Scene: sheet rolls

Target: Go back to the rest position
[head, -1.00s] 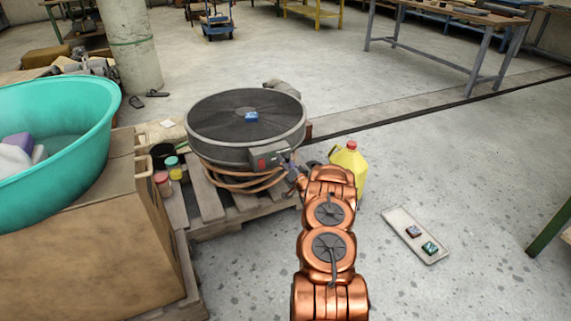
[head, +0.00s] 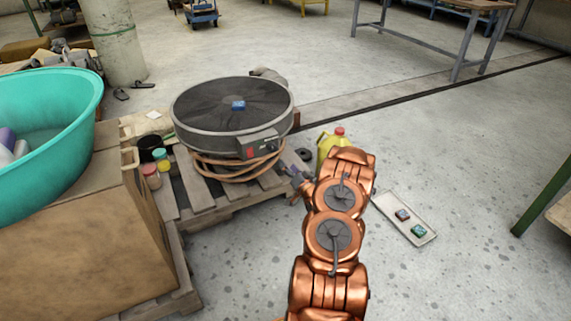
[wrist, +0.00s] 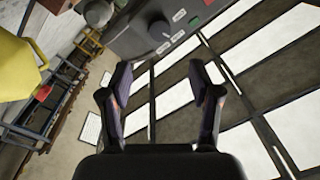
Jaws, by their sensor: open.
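My copper-coloured arm reaches forward in the head view, and my gripper (head: 294,181) shows small at its far end, partly hidden by the arm. In the wrist view my gripper (wrist: 163,75) is open, with its two dark fingers apart and nothing between them. It is in front of the control box (wrist: 160,28) of a round black device (head: 210,103), above the pallet (wrist: 180,103). A small blue item (head: 238,105) lies on the device's flat top.
A yellow jug (head: 327,146) stands right of the pallet, close behind my arm in the head view. A tray (head: 418,233) with two small items lies on the floor at right. A cardboard box (head: 90,240) bears a teal basin (head: 60,125). Open floor lies at right.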

